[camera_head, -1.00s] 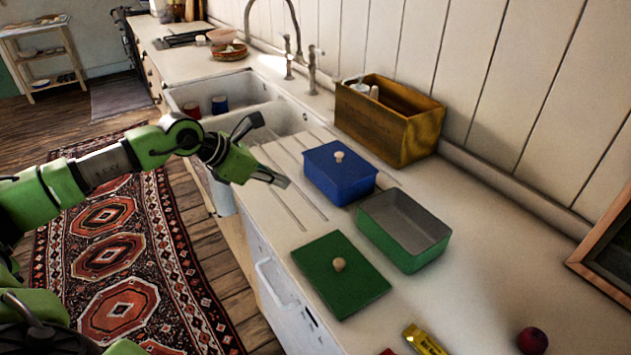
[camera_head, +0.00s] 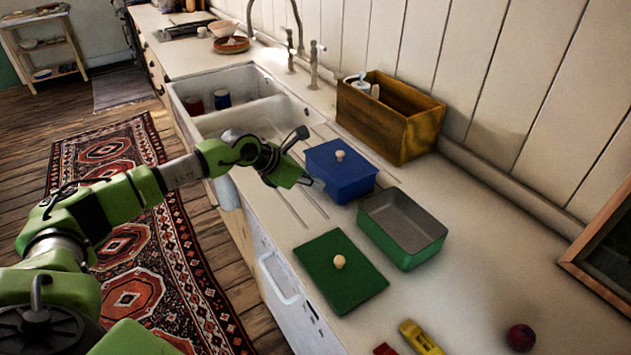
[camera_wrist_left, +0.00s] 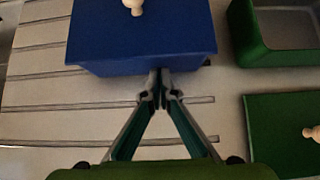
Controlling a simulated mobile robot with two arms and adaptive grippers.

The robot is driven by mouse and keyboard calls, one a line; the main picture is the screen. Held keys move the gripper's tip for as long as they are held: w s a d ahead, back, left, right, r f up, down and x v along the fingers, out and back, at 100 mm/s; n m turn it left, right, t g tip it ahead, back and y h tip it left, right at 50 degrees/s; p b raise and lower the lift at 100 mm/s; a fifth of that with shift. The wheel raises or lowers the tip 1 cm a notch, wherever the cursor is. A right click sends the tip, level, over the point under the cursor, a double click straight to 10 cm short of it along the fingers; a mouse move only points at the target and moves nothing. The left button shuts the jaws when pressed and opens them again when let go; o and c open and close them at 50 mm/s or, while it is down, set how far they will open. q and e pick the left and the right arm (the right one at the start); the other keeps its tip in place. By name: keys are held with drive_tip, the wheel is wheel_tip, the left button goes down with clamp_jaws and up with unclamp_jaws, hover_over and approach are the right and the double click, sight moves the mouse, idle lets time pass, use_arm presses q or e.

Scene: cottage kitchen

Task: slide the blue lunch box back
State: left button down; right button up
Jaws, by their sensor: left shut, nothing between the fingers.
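The blue lunch box (camera_head: 341,172) has its lid on, with a pale wooden knob, and stands on the counter's grooved drainboard. It also fills the upper part of the left wrist view (camera_wrist_left: 140,40). My left gripper (camera_head: 311,183) is at the box's near left side, low over the drainboard. In the left wrist view its shut, empty fingertips (camera_wrist_left: 160,88) are at the lower edge of the box's near face, right of that face's middle. They look close to or touching it; I cannot tell which. My right gripper is not in view.
An open green box (camera_head: 402,229) stands close to the right of the blue box. A green lid (camera_head: 340,272) lies nearer. A wooden crate (camera_head: 390,116) stands behind, by the wall.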

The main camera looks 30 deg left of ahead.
sight(336, 168)
use_arm(q)
drive_tip(key=w+d+b, duration=0.1)
drive_tip(key=w, duration=0.1)
drive_tip(key=w+d+b, duration=0.1)
drive_tip(key=w, duration=0.1)
drive_tip(key=w+d+b, duration=0.2)
drive_tip(key=w, duration=0.1)
drive_tip(key=shift+d, duration=0.1)
drive_tip(key=shift+w+d, duration=0.1)
drive_tip(key=shift+r, duration=0.1)
